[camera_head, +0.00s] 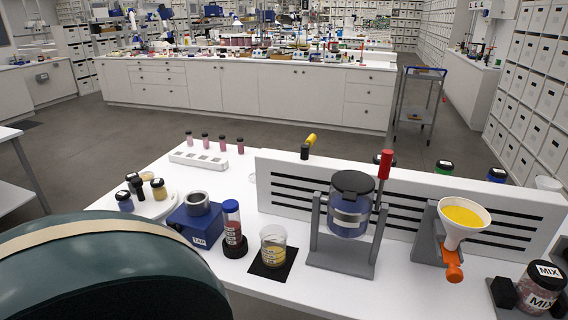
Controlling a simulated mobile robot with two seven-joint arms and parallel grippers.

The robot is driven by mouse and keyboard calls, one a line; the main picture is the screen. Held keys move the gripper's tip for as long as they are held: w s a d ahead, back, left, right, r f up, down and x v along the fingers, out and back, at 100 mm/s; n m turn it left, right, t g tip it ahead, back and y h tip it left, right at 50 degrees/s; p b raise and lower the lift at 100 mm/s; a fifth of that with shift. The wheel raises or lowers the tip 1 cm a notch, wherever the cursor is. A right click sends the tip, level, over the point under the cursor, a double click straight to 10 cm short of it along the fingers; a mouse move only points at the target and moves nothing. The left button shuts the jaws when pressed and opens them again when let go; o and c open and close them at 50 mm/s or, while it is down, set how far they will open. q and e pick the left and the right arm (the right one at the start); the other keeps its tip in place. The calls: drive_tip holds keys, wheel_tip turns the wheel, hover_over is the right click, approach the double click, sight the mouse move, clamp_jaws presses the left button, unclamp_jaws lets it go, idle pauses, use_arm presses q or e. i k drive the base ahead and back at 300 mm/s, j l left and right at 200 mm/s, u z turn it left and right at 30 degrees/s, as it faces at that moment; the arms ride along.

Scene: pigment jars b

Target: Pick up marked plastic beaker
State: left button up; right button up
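A clear plastic beaker (273,247) with markings on its side stands upright on a black square mat (285,270) near the front of the white table. Its lower part looks yellow, as if it holds yellow powder. Neither of my grippers is in view, and nothing is touching the beaker.
To the right are a grey stand with a blue jar (350,205), a yellow-filled funnel (465,217) and a MIX jar (541,288). A slotted white panel (415,200) stands behind.

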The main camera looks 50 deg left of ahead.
sight(273, 237)
drive_tip(key=u, duration=1.65)
